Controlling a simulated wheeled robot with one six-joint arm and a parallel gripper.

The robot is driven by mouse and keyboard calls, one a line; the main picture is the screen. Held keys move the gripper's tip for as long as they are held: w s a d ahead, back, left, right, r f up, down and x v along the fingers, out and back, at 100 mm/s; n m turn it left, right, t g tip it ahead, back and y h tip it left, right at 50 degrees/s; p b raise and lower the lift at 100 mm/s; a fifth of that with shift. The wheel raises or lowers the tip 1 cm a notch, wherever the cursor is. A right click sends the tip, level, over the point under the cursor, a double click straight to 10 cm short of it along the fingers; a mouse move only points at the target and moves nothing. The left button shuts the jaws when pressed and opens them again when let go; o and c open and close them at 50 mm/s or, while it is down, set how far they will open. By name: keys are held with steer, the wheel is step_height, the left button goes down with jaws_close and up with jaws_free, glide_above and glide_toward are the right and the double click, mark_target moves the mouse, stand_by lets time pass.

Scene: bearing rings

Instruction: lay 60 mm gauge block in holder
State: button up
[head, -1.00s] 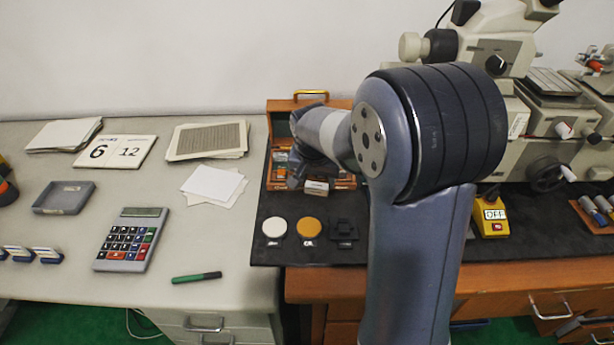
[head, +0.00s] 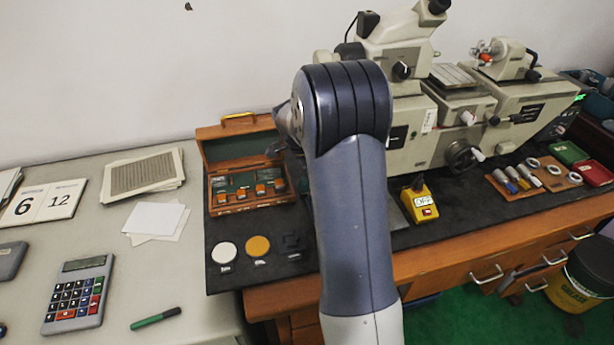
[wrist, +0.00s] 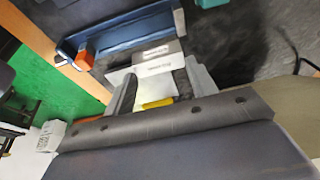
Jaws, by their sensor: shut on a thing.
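In the wrist view my gripper (wrist: 158,74) is shut on a pale block with small dark print (wrist: 160,84), which I take as the 60 mm gauge block. The print is too blurred to read. Just beyond it is a dark blue trough-like piece (wrist: 125,32) with an orange block (wrist: 85,56) at one end. I cannot tell whether the held block touches it. In the head view my arm hides the fingers and the held block.
An open wooden case (head: 250,203) with several orange-marked pieces stands on the mat. A white disc (head: 224,252) and an orange disc (head: 257,246) lie in front. A yellow switch box (head: 420,203) and a large measuring machine (head: 440,130) are to the right.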

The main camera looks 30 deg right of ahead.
step_height(320, 180, down, 6)
steer(key=b, duration=0.3)
steer(key=shift+b, duration=0.35)
steer(key=shift+f, duration=0.3)
steer(key=shift+f+b, duration=0.35)
steer(key=shift+b, duration=0.75)
stand_by(1.2)
steer(key=o, duration=1.2)
steer(key=shift+r, duration=0.1)
steer(key=shift+r, duration=0.15)
steer(key=shift+w+r+p, duration=0.15)
steer(key=shift+r+p, duration=0.5)
steer(key=shift+r, duration=0.25)
steer(key=shift+s+r+p, duration=0.2)
steer(key=shift+r+p, duration=1.6)
steer(key=shift+r, duration=1.35)
